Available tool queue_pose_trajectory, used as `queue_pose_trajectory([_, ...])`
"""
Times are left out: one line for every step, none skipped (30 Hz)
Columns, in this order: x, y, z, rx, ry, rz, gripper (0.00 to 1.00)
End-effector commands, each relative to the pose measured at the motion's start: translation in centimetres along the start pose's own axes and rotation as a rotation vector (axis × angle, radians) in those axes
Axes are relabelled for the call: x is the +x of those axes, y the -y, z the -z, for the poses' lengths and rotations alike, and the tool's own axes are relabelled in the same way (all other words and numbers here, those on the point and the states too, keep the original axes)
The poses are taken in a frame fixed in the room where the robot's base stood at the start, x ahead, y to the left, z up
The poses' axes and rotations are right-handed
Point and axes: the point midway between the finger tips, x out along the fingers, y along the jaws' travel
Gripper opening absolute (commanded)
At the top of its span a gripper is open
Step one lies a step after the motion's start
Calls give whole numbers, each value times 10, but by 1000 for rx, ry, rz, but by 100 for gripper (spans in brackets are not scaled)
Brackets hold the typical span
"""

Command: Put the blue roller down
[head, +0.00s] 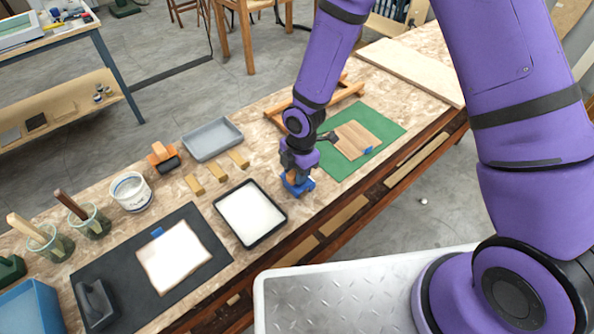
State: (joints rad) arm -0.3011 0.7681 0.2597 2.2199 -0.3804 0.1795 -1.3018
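The blue roller (297,187) is at my gripper (296,176), low over the front part of the worktable (330,205), between the black tray of white liquid and the green mat. My gripper points down and appears shut on the roller's upper part, where a bit of orange-brown shows. The fingertips are small and partly hidden. I cannot tell whether the roller touches the table top.
The black-rimmed white tray (250,213) is just left. The green mat (388,124) with a wooden sheet (357,140) is right. Wooden blocks (238,159), a grey tray (212,138) and an orange roller (160,153) lie further left. A wooden frame (345,90) stands behind.

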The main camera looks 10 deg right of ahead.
Motion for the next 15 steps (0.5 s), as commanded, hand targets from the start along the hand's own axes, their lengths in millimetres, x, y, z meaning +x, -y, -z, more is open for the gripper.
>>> queue_pose_trajectory([8,10,-2,5,-2,25,57])
queue_pose_trajectory([7,10,-2,5,-2,25,57])
queue_pose_trajectory([5,10,-2,6,-2,25,57])
queue_pose_trajectory([3,10,-1,6,-2,26,57])
queue_pose_trajectory([1,10,-1,7,-2,26,57])
queue_pose_trajectory([-3,10,0,7,-2,27,57])
queue_pose_trajectory([-8,9,0,7,-2,25,57])
queue_pose_trajectory([-13,8,-1,7,-3,23,57])
queue_pose_trajectory([-20,8,-1,7,-3,21,57])
queue_pose_trajectory([-26,7,-1,7,-3,20,57])
queue_pose_trajectory([-32,6,0,7,-3,18,57])
queue_pose_trajectory([-41,6,-1,7,-2,18,57])
queue_pose_trajectory([-47,6,0,6,-3,16,57])
queue_pose_trajectory([-54,5,-1,7,-3,16,57])
queue_pose_trajectory([-62,5,0,5,-3,15,57])
